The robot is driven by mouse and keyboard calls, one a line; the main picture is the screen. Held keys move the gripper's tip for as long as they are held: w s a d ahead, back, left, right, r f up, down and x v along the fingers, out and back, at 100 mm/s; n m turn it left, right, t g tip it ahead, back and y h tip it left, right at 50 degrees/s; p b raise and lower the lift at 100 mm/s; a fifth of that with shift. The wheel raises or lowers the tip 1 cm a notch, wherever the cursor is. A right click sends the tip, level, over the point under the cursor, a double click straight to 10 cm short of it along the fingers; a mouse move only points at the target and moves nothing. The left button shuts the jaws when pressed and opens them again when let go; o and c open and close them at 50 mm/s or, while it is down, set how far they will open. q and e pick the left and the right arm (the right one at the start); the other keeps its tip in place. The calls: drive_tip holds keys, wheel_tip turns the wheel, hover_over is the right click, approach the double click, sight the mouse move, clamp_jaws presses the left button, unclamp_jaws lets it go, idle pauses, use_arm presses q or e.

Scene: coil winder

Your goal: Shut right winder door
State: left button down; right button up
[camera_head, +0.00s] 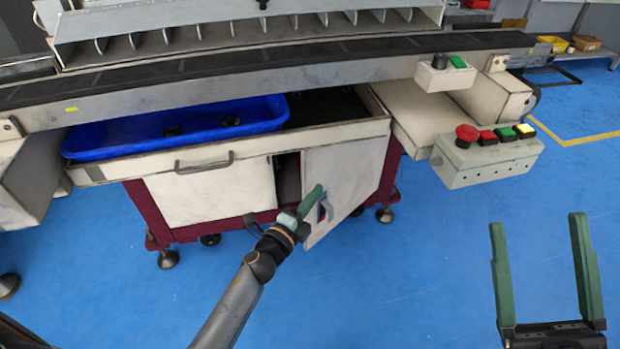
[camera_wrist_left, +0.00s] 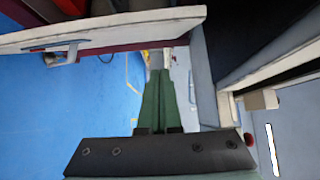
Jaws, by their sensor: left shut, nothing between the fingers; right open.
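The right winder door (camera_head: 345,170) is a pale panel on the right half of the cabinet front. It stands partly open, its left edge swung out and a dark gap beside it. Its grey handle (camera_head: 326,208) is near that edge. In the left wrist view the door (camera_wrist_left: 120,33) crosses the upper left, with its handle (camera_wrist_left: 66,52) showing. My left gripper (camera_head: 319,188) is shut and empty at the door's free edge, by the handle; I cannot tell whether it touches. Its closed green fingers fill the middle of the wrist view (camera_wrist_left: 159,75). My right gripper (camera_head: 538,219) is open and empty, right of the cabinet.
The left cabinet door (camera_head: 220,192) looks shut. Above is a pulled-out drawer (camera_head: 205,163) holding a blue bin (camera_head: 180,128). A conveyor (camera_head: 300,62) runs above it. A control box with a red button (camera_head: 487,168) juts out on the right. The blue floor in front is clear.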

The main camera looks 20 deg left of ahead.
sight(309, 177)
use_arm(q)
drive_tip(key=shift+w+a+b, duration=0.1)
drive_tip(key=shift+w+a, duration=0.4)
drive_tip(key=shift+w, duration=0.35)
drive_tip(key=shift+w+a+b, duration=0.15)
drive_tip(key=shift+w+a, duration=0.35)
drive_tip(key=shift+w, duration=0.35)
drive_tip(key=shift+w+a+b, duration=0.1)
drive_tip(key=shift+w+a, duration=0.4)
drive_tip(key=shift+w, duration=0.35)
use_arm(e)
drive_tip(key=shift+s+a+r+n+y, duration=0.1)
drive_tip(key=shift+s+r+n+y, duration=0.4)
drive_tip(key=shift+s+n+y, duration=0.4)
drive_tip(key=shift+w, duration=0.2)
